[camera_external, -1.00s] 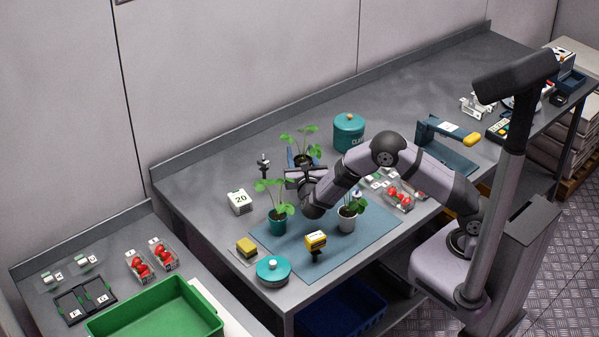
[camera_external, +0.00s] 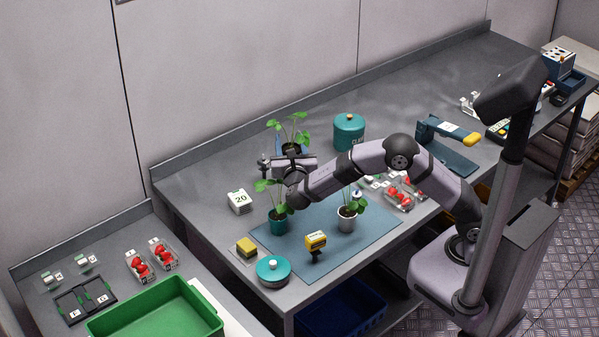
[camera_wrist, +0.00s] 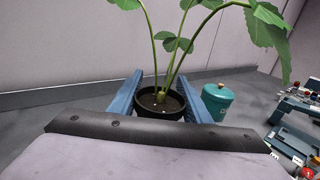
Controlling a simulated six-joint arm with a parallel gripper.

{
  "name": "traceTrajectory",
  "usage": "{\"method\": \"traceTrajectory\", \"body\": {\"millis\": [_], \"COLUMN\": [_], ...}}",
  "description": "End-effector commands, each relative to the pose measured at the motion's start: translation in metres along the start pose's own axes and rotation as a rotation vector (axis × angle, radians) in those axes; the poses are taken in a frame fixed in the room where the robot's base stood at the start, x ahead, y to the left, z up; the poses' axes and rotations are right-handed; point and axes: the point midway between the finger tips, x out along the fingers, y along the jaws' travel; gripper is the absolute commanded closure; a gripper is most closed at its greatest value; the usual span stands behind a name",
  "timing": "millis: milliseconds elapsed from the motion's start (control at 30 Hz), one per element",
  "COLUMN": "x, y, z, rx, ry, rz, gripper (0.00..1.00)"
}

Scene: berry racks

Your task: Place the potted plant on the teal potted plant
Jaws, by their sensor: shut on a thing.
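My gripper (camera_external: 290,152) is shut on a potted plant with a dark pot (camera_wrist: 160,103); its blue fingers stand on both sides of the pot in the wrist view. The plant's green leaves (camera_external: 289,131) show above the gripper in the external view, and the plant is upright. The teal potted plant (camera_external: 278,223) stands on the blue-grey mat, in front of and below my gripper. The wrist partly covers its leaves. Another plant in a light grey pot (camera_external: 347,221) stands on the mat to the right, under my forearm.
A teal canister (camera_external: 348,133) stands behind the arm. Punnets of red berries (camera_external: 399,196) lie right of the mat (camera_external: 370,236).

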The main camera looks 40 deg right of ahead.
Motion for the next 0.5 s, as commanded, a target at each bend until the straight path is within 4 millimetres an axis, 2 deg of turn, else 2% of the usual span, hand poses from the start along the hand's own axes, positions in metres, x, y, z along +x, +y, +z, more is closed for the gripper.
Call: {"method": "traceTrajectory", "body": {"millis": [33,100,300,400,500], "x": [-0.017,-0.038,-0.098,-0.120,-0.134], "y": [0.012,0.024,0.043,0.048,0.050], "z": [0.004,0.013,0.030,0.035,0.038], "rx": [0.007,0.007,0.002,0.001,0.000], "ry": [-0.002,-0.001,0.002,0.001,0.001], "rz": [-0.001,-0.015,-0.051,-0.062,-0.068], "gripper": [0.80,0.80,0.80,0.80,0.80]}}
